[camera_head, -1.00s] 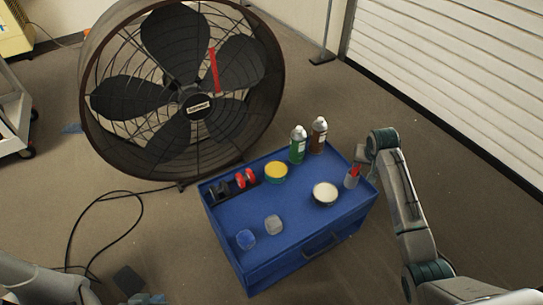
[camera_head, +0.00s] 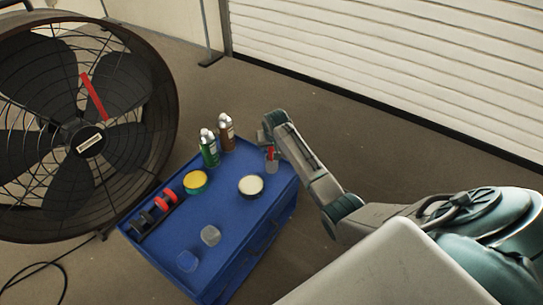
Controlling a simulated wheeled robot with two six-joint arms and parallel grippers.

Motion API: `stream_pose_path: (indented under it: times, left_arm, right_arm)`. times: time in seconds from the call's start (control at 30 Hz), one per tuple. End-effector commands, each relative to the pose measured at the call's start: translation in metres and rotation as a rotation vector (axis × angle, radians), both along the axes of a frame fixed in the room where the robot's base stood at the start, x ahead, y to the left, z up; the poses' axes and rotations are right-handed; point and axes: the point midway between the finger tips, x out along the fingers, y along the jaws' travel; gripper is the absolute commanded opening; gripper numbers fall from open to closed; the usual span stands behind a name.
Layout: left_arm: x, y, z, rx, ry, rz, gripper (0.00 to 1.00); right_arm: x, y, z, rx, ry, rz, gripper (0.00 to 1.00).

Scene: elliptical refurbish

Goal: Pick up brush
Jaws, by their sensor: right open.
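A small clear cup (camera_head: 272,166) stands at the far right corner of the blue cabinet top. A thin red item (camera_head: 271,153) sticks up out of it. It may be the brush, but it is too small to tell. My right gripper (camera_head: 267,142) is at this corner, right by the cup and the red item. It is open, and its fingers are small and partly hidden by my own wrist. I cannot tell whether it touches the red item. My left gripper is out of view.
The blue cabinet (camera_head: 225,233) also holds a green spray can (camera_head: 209,150), a brown can (camera_head: 226,133), a yellow-topped tin (camera_head: 196,181), a white-topped tin (camera_head: 251,186), red and black rolls and two small cups. A large fan (camera_head: 90,145) stands at left. A shutter (camera_head: 400,60) is behind.

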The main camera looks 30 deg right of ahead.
Motion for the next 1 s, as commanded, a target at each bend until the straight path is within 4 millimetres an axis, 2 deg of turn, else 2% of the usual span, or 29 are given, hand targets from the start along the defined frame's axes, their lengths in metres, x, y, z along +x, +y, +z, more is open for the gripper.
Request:
stream_pose_path:
  times: [0.27, 0.5, 0.53, 0.8, 0.87, 1.0]
  left_arm:
    - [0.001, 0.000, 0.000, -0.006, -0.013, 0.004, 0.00]
    - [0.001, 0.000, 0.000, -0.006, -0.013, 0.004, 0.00]
    - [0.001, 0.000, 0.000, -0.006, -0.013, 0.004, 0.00]
    - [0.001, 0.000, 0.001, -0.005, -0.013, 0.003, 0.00]
    - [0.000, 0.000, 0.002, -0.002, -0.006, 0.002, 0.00]
    - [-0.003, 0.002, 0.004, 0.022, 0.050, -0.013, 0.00]
  right_arm:
    - [0.002, -0.001, -0.003, -0.001, -0.002, 0.001, 0.52]
    - [0.002, 0.000, -0.004, -0.001, -0.002, 0.001, 0.07]
    - [0.002, 0.000, -0.003, -0.001, -0.002, 0.001, 0.04]
    - [0.002, -0.001, 0.000, -0.001, -0.003, 0.001, 0.03]
    - [0.002, -0.001, 0.005, -0.001, -0.003, 0.001, 0.03]
    - [0.003, -0.001, 0.031, -0.001, -0.005, 0.001, 0.03]
